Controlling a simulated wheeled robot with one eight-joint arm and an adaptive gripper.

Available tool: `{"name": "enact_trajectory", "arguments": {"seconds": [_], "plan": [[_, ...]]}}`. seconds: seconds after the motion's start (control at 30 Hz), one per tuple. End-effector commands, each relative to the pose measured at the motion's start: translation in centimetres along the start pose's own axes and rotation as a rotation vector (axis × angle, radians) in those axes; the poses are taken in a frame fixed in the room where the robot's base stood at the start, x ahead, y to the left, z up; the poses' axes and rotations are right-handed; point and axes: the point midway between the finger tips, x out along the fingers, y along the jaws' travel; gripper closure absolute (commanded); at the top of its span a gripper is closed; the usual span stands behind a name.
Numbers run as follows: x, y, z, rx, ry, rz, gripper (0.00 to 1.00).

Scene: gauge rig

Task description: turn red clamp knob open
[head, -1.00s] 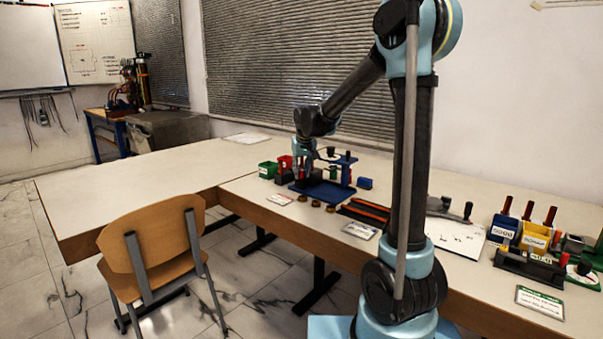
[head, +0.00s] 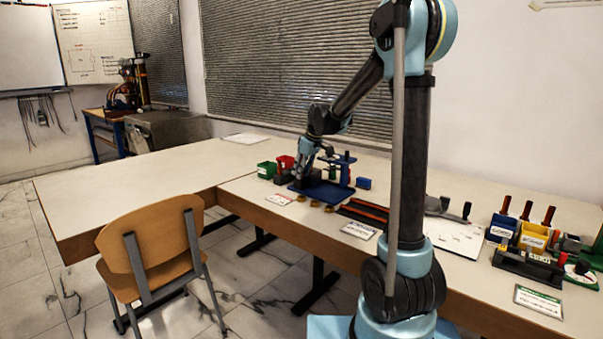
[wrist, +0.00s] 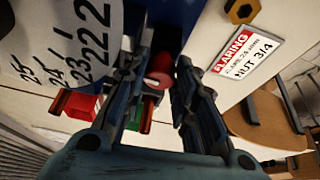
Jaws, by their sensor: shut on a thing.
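The red clamp knob (wrist: 158,73) shows between my fingers in the wrist view. My gripper (wrist: 160,62) is shut on it, with one dark finger on each side. In the head view my gripper (head: 302,172) is tilted at the left side of the blue rig (head: 325,195), and the knob cannot be made out there. A pale numbered disc (wrist: 55,40) covers the upper left of the wrist view. How far the knob is turned cannot be told.
A green bin (head: 265,170) and a red bin (head: 285,161) stand left of the rig. Several brass nuts and a small label card (head: 279,199) lie in front. A blue block (head: 363,183) sits to the right. The left table (head: 120,185) is mostly clear.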

Motion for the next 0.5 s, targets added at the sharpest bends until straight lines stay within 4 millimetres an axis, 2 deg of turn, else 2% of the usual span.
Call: {"name": "enact_trajectory", "arguments": {"seconds": [0.43, 0.47, 0.5], "plan": [[-0.01, 0.13, 0.28, -0.009, -0.005, -0.002, 0.98], [-0.01, 0.14, 0.28, -0.009, -0.005, -0.001, 0.72], [-0.01, 0.14, 0.28, -0.009, -0.005, -0.001, 0.63]]}}
